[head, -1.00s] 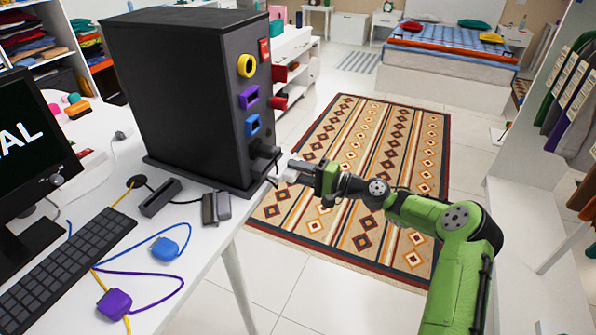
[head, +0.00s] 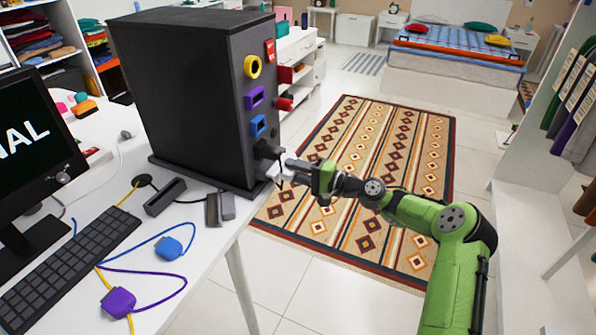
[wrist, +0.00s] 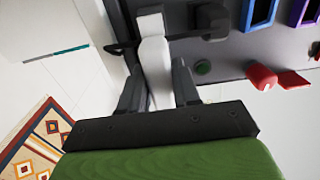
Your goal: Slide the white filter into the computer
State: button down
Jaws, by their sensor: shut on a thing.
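The computer (head: 190,110) is a tall black tower on the white desk, with coloured sockets on its front face. My gripper (head: 281,172) is at the low part of that face, beside a black block (head: 267,150) that sticks out. In the wrist view my gripper (wrist: 156,85) is shut on the white filter (wrist: 155,62), a narrow white piece between the dark fingers. The filter's far end points at the lower tower face, which also shows in the wrist view (wrist: 235,62). I cannot tell whether the tip is inside a slot.
A red plug (wrist: 262,77) juts from the tower. Open floor with a patterned rug (head: 370,170) is to the right.

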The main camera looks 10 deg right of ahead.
jog(key=shift+x, duration=0.95)
jog(key=c, duration=0.7)
grip_release()
jog(key=shift+c, duration=0.2)
jog(key=p+v, duration=0.2)
jog(key=v, duration=1.3)
jog(key=shift+s+d, duration=0.15)
jog(key=shift+d, duration=0.15)
